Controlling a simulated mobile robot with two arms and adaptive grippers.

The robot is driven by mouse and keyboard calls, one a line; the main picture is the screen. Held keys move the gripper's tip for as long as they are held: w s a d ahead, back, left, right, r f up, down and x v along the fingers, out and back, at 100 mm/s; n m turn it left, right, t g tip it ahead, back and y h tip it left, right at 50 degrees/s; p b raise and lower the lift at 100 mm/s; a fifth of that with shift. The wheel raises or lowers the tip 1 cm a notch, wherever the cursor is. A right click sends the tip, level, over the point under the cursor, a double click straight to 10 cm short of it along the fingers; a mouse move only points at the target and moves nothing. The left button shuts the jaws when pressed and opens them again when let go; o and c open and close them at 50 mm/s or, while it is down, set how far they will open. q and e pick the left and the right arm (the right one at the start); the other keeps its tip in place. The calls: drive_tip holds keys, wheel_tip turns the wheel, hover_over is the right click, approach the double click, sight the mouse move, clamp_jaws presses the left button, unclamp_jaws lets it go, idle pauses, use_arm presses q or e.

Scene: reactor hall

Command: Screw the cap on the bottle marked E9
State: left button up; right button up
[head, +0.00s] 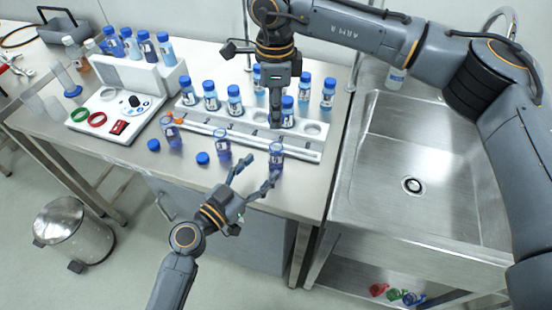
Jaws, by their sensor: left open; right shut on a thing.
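Three bottles without blue caps stand along the table's front: the left one (175,138), the middle one (222,147) and the right one (277,154). Two loose blue caps, one (154,145) at left and one (203,158) further right, lie near the front edge. The labels are too small to read, so I cannot tell which bottle is E9. My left gripper (259,171) is open and empty, its fingers pointing toward the right uncapped bottle. My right gripper (275,118) points down at the rack, shut, apparently on a blue-capped bottle (288,112); its fingers hide the contact.
The white rack (245,139) holds several blue-capped bottles and has an empty hole at its right end. A white device (117,115) with red and green rings stands at left. A steel sink (415,160) is at right. A bin (75,232) stands on the floor.

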sight(271, 159)
use_arm(q)
drive_tip(key=shift+x, duration=2.65)
drive_tip(key=shift+c, duration=0.4)
clamp_jaws()
